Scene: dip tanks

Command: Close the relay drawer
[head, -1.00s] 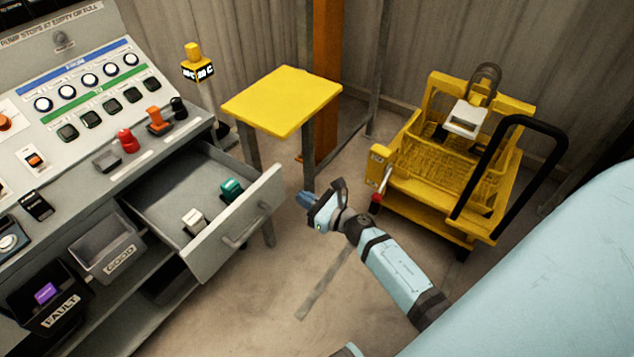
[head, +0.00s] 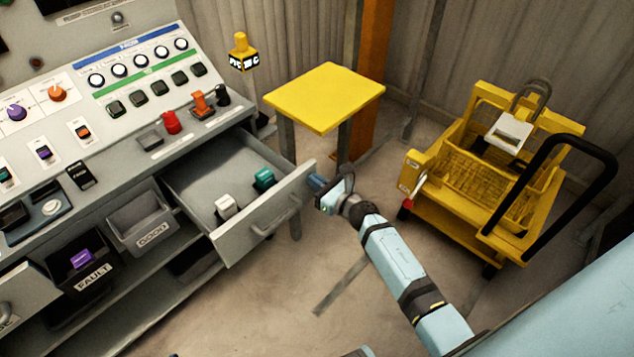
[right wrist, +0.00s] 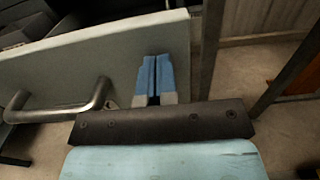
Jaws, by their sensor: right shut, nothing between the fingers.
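The grey relay drawer (head: 262,233) stands pulled out from the console in the head view. A white relay (head: 227,207) and a green relay (head: 264,179) are inside it. Its bar handle (head: 275,220) is on the front panel; the handle also shows in the right wrist view (right wrist: 62,113). My right gripper (head: 316,183) is shut and empty at the right end of the drawer front. In the right wrist view its blue fingertips (right wrist: 154,76) lie over the front panel near its right end, right of the handle. I cannot tell whether they touch it. My left gripper is not in view.
A yellow table (head: 325,97) stands behind the drawer. A yellow cart (head: 490,190) with a black handle is at the right. FAULT (head: 92,283) and GOOD (head: 152,239) bins sit below the console. Another open drawer front (head: 22,300) shows at lower left.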

